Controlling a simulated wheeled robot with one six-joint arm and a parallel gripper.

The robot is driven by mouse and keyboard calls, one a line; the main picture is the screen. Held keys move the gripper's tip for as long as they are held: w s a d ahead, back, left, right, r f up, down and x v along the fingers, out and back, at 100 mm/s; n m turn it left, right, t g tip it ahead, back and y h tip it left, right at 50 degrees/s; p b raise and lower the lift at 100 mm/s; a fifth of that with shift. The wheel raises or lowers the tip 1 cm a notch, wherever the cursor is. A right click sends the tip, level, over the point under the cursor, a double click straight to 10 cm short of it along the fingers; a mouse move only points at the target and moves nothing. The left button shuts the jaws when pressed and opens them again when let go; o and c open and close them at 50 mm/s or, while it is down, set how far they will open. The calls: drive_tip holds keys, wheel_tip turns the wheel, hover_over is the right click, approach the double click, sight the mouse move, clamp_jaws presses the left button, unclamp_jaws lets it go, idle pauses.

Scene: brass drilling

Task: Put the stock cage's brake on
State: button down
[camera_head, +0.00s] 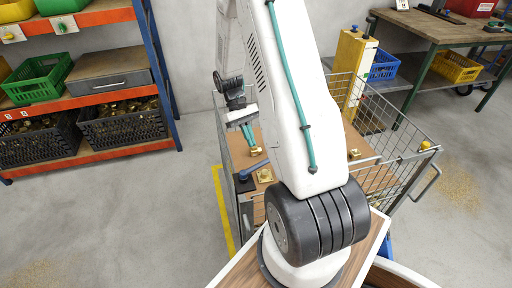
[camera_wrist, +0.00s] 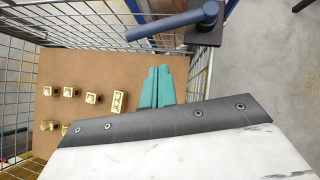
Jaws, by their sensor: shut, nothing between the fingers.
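The stock cage (camera_head: 400,172) is a wire-sided trolley with a brown board floor, partly hidden behind my arm. Its brake looks to be the blue-grey lever (camera_head: 258,170) on a dark plate (camera_head: 243,184) at the cage's left edge. In the wrist view the lever (camera_wrist: 172,25) lies roughly level, pointing left from its pivot on the dark plate (camera_wrist: 208,38). My gripper (camera_head: 247,136) has teal fingers and is over the cage, apart from the lever. In the wrist view the fingers (camera_wrist: 158,84) are together and empty, below the lever in the picture.
Several brass fittings (camera_wrist: 92,98) stand on the cage floor. A yellow post (camera_head: 350,65) rises at the cage's back. An orange-and-blue rack (camera_head: 160,70) is at left, a workbench (camera_head: 440,30) at back right. Grey floor (camera_head: 120,210) is clear left of the cage.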

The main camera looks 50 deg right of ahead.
drive_tip(key=v, duration=0.8)
drive_tip(key=shift+r, duration=0.2)
drive_tip(key=s+a+r+n+t+h, duration=0.2)
drive_tip(key=s+a+r+t, duration=0.7)
drive_tip(key=s+a+r, duration=1.1)
drive_tip(key=a+r+n, duration=0.1)
drive_tip(key=a, duration=0.3)
drive_tip(key=shift+s, duration=0.3)
